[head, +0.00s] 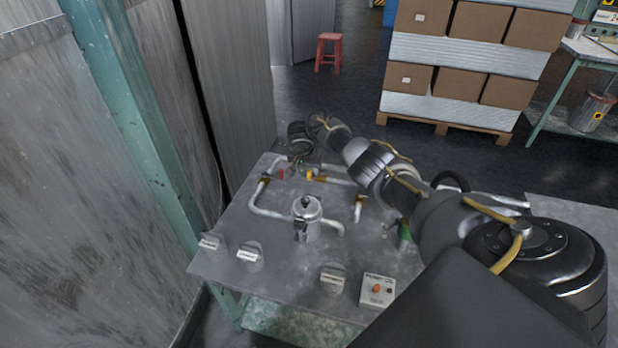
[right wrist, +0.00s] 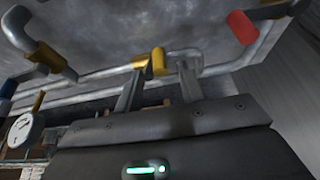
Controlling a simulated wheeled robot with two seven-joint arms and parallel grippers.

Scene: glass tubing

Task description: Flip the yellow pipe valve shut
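The yellow valve handle (head: 312,174) is on the pipework at the far side of the metal table. In the right wrist view the yellow handle (right wrist: 158,62) is at the tip end of my right gripper (right wrist: 159,80), roughly between its two fingers. The fingers are apart, with a gap between them; whether either touches the handle I cannot tell. In the head view my right arm reaches from the right to the far end of the table, and its fingers are small and unclear. My left gripper is not in view.
A red valve handle (head: 281,174) is left of the yellow one; it also shows in the wrist view (right wrist: 242,27). A metal pot (head: 306,220) and a button box (head: 376,291) stand nearer. A round gauge (right wrist: 22,130) is at lower left in the wrist view.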

